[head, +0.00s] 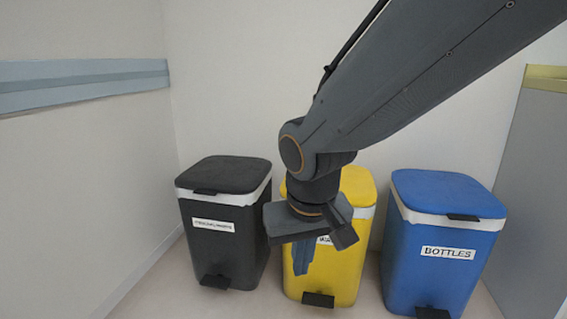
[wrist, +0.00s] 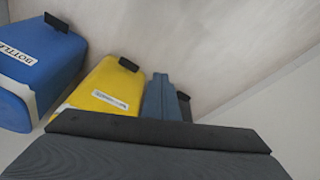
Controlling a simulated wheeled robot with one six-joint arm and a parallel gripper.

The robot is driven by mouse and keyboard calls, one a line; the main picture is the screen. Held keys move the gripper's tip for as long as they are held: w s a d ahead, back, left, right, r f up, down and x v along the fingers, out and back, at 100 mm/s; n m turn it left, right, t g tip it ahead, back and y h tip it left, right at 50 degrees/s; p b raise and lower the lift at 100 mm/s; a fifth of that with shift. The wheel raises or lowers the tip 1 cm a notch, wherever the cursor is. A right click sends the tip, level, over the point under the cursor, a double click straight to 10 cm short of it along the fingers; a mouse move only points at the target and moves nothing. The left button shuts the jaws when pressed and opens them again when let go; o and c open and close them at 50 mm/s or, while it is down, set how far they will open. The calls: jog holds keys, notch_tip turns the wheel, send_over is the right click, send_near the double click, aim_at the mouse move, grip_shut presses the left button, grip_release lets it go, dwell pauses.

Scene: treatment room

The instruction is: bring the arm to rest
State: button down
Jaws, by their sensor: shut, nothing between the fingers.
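My arm reaches down from the upper right in the head view. My gripper (head: 301,268) hangs in front of the yellow bin, its blue-grey fingers pointing down and closed together with nothing between them. The closed fingers also show in the wrist view (wrist: 161,100), beside the yellow bin. The gripper hides part of the yellow bin's front and label. I cannot tell how far the fingers are from the bin.
A black bin (head: 222,245), a yellow bin (head: 345,262) and a blue bin (head: 440,250) labelled BOTTLES stand in a row by the back wall, lids down. A wall with a blue-grey rail (head: 85,82) is at left. A grey panel (head: 540,190) is at right.

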jog(key=s+a+r+n+g+y+p, duration=0.1)
jog(key=s+a+r+n+g+p, duration=0.1)
jog(key=s, duration=0.6)
jog(key=s+a+r+n+g+p, duration=0.1)
jog(key=s+a+r+n+p, duration=0.15)
jog(key=s, duration=0.55)
jog(key=d+r+m+p, duration=0.3)
jog(key=d+r+p, duration=0.7)
jog(key=r+p, duration=0.4)
jog(key=d+r+m+h+p, duration=0.1)
jog(key=d+r+m+p, duration=0.3)
jog(key=d+r+p, duration=0.6)
notch_tip(320, 180, up, 4)
jog(key=p, duration=1.3)
jog(key=shift+f, duration=0.15)
jog(key=shift+s+m, duration=0.1)
jog(key=shift+m, duration=0.15)
